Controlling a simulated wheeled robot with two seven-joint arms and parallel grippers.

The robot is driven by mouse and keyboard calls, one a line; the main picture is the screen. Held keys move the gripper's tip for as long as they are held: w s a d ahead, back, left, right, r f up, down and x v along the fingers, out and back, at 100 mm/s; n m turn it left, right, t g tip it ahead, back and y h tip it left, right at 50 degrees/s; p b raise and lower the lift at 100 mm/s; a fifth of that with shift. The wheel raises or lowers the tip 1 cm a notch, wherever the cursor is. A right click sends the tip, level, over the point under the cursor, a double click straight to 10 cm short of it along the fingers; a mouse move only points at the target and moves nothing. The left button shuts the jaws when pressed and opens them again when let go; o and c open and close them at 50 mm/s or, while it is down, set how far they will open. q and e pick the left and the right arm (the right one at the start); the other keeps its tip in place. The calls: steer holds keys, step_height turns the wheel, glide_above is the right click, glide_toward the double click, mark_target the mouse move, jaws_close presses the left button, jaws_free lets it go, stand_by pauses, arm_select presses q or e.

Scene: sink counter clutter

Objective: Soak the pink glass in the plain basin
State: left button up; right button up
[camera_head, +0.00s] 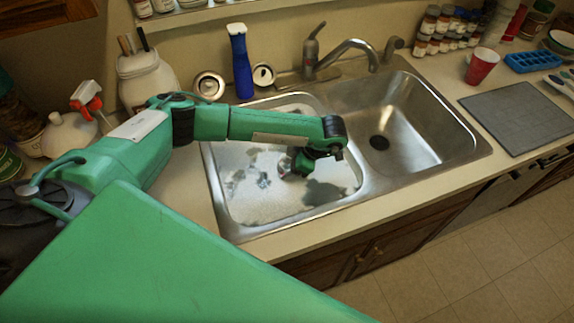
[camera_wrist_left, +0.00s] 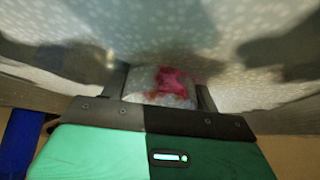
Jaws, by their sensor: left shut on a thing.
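My left gripper (camera_head: 298,165) points down into the left basin (camera_head: 217,190) of the steel sink, which holds whitish, bubbly water with dark gaps. In the left wrist view its two fingers (camera_wrist_left: 163,88) are shut on the pink glass (camera_wrist_left: 172,80), which shows as a pink patch partly covered by pale foam or water. The glass sits low, at or in the suds; its lower part is hidden. In the head view the arm mostly hides the glass. The right basin (camera_head: 418,135) is bare steel with a dark drain and looks empty. My right gripper is out of view.
The faucet (camera_head: 345,50) stands behind the sink. A blue-and-white bottle (camera_head: 241,65) and a white jug (camera_head: 147,85) stand behind my left arm. A red cup (camera_head: 481,67), a blue tray (camera_head: 532,61) and a grey mat (camera_head: 517,117) are on the right counter.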

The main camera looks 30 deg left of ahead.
arm_select(q)
steer(key=shift+f+b, duration=1.55)
steer(key=shift+f, duration=0.55)
steer(key=shift+f+b, duration=0.4)
steer(key=shift+f, duration=0.05)
steer(key=o, duration=1.3)
steer(key=shift+c, duration=0.2)
